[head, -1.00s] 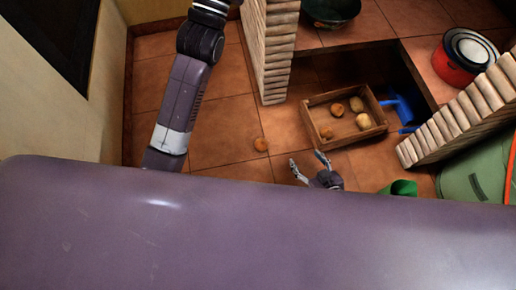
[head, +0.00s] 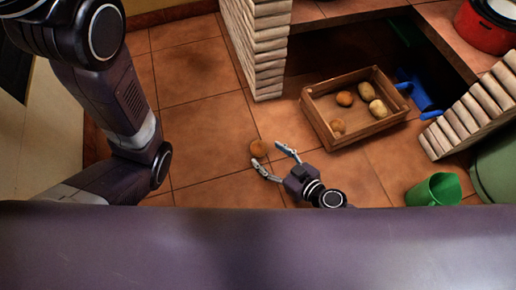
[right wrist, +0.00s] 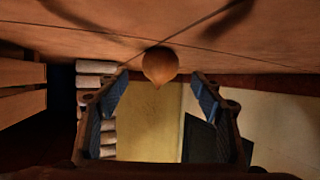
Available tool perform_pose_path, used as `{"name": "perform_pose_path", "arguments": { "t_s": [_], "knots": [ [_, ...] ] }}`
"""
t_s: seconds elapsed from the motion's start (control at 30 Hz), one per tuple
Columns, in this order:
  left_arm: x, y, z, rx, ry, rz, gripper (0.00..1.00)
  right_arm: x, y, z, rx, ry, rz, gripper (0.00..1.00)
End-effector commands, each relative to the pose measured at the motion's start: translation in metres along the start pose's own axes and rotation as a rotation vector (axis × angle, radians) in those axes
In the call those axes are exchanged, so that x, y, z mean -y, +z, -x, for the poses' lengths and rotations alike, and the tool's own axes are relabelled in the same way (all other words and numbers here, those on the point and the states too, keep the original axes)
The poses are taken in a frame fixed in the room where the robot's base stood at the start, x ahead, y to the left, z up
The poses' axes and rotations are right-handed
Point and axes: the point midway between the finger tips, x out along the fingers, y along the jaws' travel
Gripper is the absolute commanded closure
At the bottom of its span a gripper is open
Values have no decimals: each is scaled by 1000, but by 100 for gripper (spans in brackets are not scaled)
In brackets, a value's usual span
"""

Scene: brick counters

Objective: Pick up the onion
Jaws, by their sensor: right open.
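A small brown-orange onion (head: 258,148) lies on the tiled floor in the head view, outside the crate. My right gripper (head: 268,160) is open, with its fingertips close to the onion, one on its right and one below it. In the right wrist view the onion (right wrist: 160,66) shows centred just beyond the two spread fingers of my right gripper (right wrist: 160,90), with nothing between them. Whether a finger touches it is not clear. My left arm is at the left in the head view; its gripper is not in view.
A wooden crate (head: 319,126) with several round, onion- or potato-like items stands right of the onion. A green cup (head: 434,190) and blue object (head: 420,95) are farther right. A log-faced counter support (head: 258,50) rises behind. Floor left of the onion is clear.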

Motion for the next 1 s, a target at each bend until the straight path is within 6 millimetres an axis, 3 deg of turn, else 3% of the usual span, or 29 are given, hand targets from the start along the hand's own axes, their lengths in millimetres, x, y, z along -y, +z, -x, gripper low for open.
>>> {"name": "perform_pose_path", "arguments": {
  "t_s": [0.4, 0.7, 1.0],
  "knots": [
    [-2, -3, 13, 3, 0, 0, 31, 0, 2, -53, 0, 1, 2, 39],
    [-3, -3, 13, 3, 0, 0, 31, 0, 1, -60, 1, 0, 0, 39],
    [-3, -3, 13, 3, 0, 0, 31, 0, 1, -59, 1, 0, 0, 70]
  ]
}}
